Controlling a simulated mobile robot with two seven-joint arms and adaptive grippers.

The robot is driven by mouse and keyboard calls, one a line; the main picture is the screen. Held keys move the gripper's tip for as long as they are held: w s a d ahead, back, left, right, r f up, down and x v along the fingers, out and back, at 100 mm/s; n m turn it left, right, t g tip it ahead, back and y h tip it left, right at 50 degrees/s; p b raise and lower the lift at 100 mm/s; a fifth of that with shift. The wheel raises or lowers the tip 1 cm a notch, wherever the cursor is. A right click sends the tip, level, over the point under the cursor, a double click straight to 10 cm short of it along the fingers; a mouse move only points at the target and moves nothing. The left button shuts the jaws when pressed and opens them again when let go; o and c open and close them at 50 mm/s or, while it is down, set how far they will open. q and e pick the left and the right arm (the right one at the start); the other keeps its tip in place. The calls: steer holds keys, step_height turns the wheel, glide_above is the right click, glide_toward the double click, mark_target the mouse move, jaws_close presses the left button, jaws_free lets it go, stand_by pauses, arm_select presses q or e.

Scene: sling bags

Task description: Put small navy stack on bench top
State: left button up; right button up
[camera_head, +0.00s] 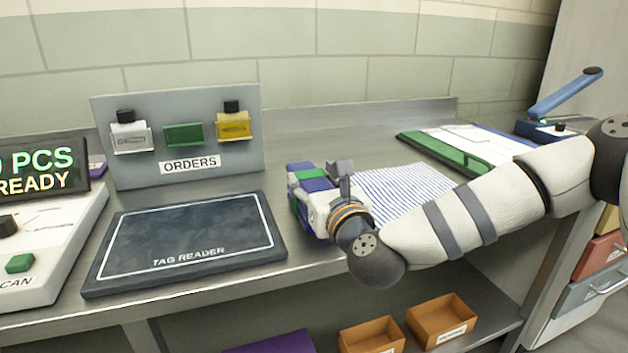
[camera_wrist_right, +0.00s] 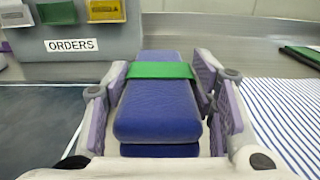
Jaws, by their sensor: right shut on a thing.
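The small navy stack (camera_wrist_right: 158,113) is folded blue-violet cloth with a green band around its middle. In the head view the stack (camera_head: 314,184) is partly hidden by my right gripper (camera_head: 318,196). In the wrist view my right gripper (camera_wrist_right: 162,100) is shut on its two sides, with purple finger pads against them. The steel bench top (camera_head: 330,125) lies below it. The stack is low over the strip between the tag reader and the striped cloth; I cannot tell if it touches the bench. My left gripper is not in view.
The dark tag reader pad (camera_head: 186,240) is left of the stack and the striped cloth (camera_head: 405,190) is right. The orders panel (camera_head: 180,95) stands behind the pad. A green-edged white board (camera_head: 465,145) and a blue-handled tool (camera_head: 560,100) are at the back right.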

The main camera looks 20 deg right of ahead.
steer(key=shift+r, duration=0.1)
steer(key=o, duration=1.3)
steer(key=shift+f, duration=0.2)
steer(key=shift+o, duration=0.2)
steer(key=shift+r, duration=0.15)
steer(key=shift+s, duration=0.4)
steer(key=s, duration=1.1)
steer(key=shift+s+d, duration=0.15)
steer(key=shift+d, duration=0.05)
